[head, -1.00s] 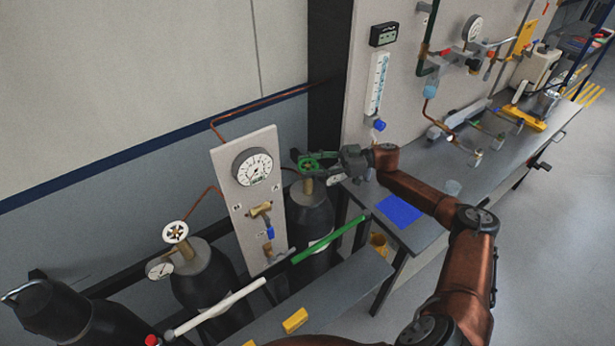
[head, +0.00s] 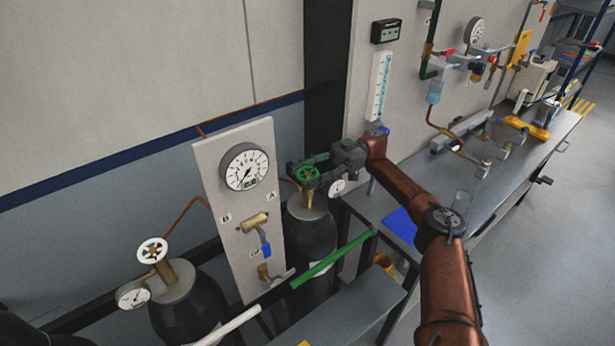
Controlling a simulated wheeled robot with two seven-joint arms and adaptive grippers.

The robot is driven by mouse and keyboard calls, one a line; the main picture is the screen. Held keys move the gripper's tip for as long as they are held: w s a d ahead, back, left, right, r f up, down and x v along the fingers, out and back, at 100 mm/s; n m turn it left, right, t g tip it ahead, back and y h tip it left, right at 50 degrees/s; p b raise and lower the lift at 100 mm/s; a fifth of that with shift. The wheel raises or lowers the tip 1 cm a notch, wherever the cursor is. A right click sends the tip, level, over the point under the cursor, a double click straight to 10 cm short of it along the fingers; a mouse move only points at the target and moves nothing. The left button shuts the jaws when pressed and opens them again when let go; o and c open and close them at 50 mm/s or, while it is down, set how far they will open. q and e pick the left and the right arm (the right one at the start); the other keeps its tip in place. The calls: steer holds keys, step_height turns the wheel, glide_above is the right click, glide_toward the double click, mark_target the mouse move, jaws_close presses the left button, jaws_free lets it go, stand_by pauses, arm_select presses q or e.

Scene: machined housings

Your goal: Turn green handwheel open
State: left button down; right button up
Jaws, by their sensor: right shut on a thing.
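The green handwheel (head: 306,174) sits on top of the dark gas cylinder (head: 312,240) right of the gauge panel. My right gripper (head: 308,171) comes from the right, with its fingers on both sides of the wheel's rim, and is shut on it. The fingers partly hide the wheel's edge. A small gauge (head: 337,187) shows below the gripper, beside the cylinder's neck. My left gripper is not in view.
The panel (head: 215,170) with a large gauge (head: 244,167) and a blue-handled valve stands close on the left. Another cylinder with a white handwheel (head: 152,251) is further left. A green bar (head: 330,260) crosses before the cylinder. A workbench (head: 480,190) runs along the right.

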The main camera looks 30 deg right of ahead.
mark_target(308, 172)
steer(key=shift+a+f, duration=0.1)
steer(key=shift+f, duration=0.05)
steer(key=o, duration=1.2)
steer(key=shift+c, duration=0.2)
step_height(308, 172, up, 10)
steer(key=shift+r, duration=0.1)
